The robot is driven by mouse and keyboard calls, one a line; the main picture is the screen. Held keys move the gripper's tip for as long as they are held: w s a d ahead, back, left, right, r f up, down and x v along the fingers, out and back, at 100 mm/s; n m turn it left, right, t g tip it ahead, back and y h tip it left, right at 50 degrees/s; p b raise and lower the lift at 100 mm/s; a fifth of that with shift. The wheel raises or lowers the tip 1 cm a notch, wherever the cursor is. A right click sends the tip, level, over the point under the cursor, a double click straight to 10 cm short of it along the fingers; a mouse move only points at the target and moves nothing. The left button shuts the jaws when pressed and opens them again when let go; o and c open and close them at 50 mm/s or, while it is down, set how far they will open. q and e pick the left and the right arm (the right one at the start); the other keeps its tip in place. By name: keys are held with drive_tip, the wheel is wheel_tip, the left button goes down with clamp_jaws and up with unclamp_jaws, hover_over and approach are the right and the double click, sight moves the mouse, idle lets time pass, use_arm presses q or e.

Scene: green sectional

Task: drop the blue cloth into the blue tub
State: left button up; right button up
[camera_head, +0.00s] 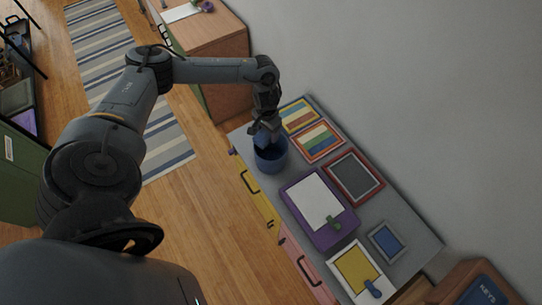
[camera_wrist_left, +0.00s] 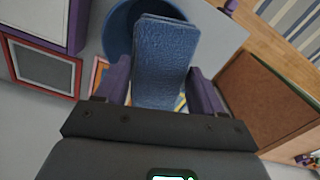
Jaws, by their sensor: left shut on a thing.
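The blue cloth (camera_wrist_left: 163,55) is a folded, textured blue piece held between the purple fingers of my left gripper (camera_wrist_left: 160,88). In the head view, the cloth (camera_head: 262,138) shows just under the left gripper (camera_head: 265,127). The blue tub (camera_head: 270,158) stands on the grey cabinet top at its far end. In the wrist view the tub (camera_wrist_left: 117,32) shows behind the cloth, and the cloth overlaps its opening. The cloth is over the tub's mouth; whether its lower end is inside the rim I cannot tell. My right gripper is not in view.
A wall runs along the right.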

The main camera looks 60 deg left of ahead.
use_arm(q)
drive_tip(key=o, duration=1.1)
drive_tip(key=shift+o, duration=0.2)
drive_tip(key=shift+r, duration=0.15)
wheel_tip(320, 180, up, 6)
drive_tip(key=shift+w, duration=0.1)
wheel_tip(320, 180, up, 5)
drive_tip(key=shift+f+p, duration=0.2)
drive_tip(key=shift+p, duration=0.55)
